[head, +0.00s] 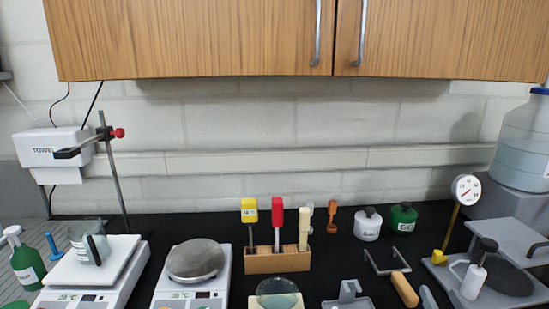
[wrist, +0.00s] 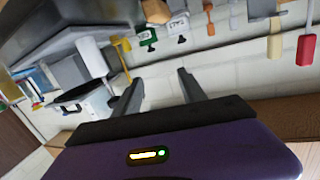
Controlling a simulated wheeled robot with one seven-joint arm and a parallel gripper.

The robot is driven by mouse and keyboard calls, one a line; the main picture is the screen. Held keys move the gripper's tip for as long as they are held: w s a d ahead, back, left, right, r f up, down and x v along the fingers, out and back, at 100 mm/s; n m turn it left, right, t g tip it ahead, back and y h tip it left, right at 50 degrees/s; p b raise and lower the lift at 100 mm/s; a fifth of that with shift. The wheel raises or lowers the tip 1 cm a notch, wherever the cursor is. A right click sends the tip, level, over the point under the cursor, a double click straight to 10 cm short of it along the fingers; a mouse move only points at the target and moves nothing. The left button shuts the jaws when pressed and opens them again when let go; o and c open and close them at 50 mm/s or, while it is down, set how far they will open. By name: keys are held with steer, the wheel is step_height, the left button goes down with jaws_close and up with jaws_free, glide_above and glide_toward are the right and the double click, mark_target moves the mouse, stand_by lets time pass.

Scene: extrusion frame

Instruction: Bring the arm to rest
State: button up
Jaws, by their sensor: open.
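My gripper (wrist: 160,88) shows only in the wrist view. Its two dark fingers stand apart with nothing between them. The wrist view is turned nearly upside down, with the bench at the top and the cabinet wood along the lower right. Beyond the fingers is the white tile wall. No part of my arm shows in the head view.
Wooden cabinets (head: 200,40) hang over the black bench. On it stand a clamp stand (head: 115,175), a hot plate (head: 192,265), a wooden block with tools (head: 278,261), green (head: 403,217) and white (head: 368,224) bottles and a dial thermometer (head: 466,190). A large jug (head: 523,145) is at right.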

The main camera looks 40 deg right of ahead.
steer(key=s+a+f+n+t+y, duration=0.1)
steer(key=s+a+n+y, duration=0.2)
steer(key=a, duration=0.8)
steer(key=s+a+f+n+t+y, duration=0.1)
steer(key=s+a+f+n+y, duration=0.1)
steer(key=a, duration=1)
steer(key=s+a+f+n+t+y, duration=0.1)
steer(key=s+a+n+y, duration=0.4)
steer(key=a, duration=0.6)
steer(key=shift+s+a+f+y+b, duration=0.4)
steer(key=shift+f+y, duration=0.35)
steer(key=shift+y, duration=0.35)
